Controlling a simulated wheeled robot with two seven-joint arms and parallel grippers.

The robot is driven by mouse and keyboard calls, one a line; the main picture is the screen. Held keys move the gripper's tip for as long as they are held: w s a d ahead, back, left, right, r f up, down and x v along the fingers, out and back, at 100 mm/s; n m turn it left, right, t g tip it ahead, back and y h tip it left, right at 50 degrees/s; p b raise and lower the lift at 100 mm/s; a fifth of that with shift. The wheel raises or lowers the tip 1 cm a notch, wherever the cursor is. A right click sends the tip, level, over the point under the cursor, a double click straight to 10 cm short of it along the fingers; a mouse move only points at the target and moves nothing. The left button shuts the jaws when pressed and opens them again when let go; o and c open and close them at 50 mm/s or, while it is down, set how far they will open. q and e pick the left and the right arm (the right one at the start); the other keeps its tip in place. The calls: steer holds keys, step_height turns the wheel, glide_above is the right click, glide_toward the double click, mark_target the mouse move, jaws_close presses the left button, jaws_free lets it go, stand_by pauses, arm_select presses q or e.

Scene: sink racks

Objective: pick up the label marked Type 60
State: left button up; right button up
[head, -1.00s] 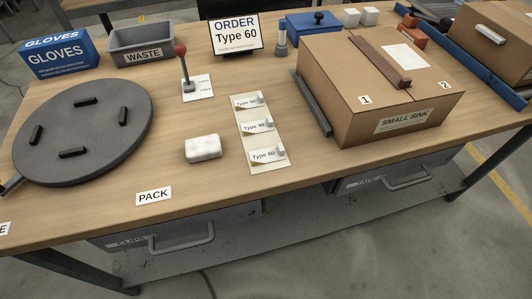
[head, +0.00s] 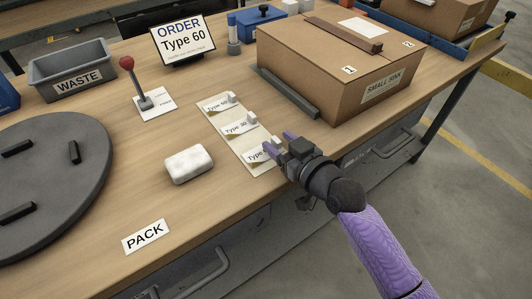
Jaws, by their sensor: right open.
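A pale strip (head: 222,122) on the table bears three labels with small raised tabs. The nearest label (head: 255,156), which read Type 60 in the earlier view, is now partly hidden by my right gripper. The middle label (head: 238,128) and the far label (head: 217,105) carry other type numbers that are hard to read. My right gripper (head: 278,143) is open, its purple fingertips at the tab end of the nearest label. I cannot tell whether they touch the tab. An order sign (head: 183,42) behind reads Type 60. My left gripper is not in view.
A cardboard box (head: 340,75) marked SMALL SINK stands right of the strip, with a dark bar (head: 288,93) beside it. A white block (head: 189,164), a red-knobbed lever (head: 134,82), a grey turntable (head: 45,185) and a waste bin (head: 72,75) lie to the left.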

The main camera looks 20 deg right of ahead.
steer(key=shift+x, duration=0.9)
steer(key=shift+s, duration=0.1)
jaws_close()
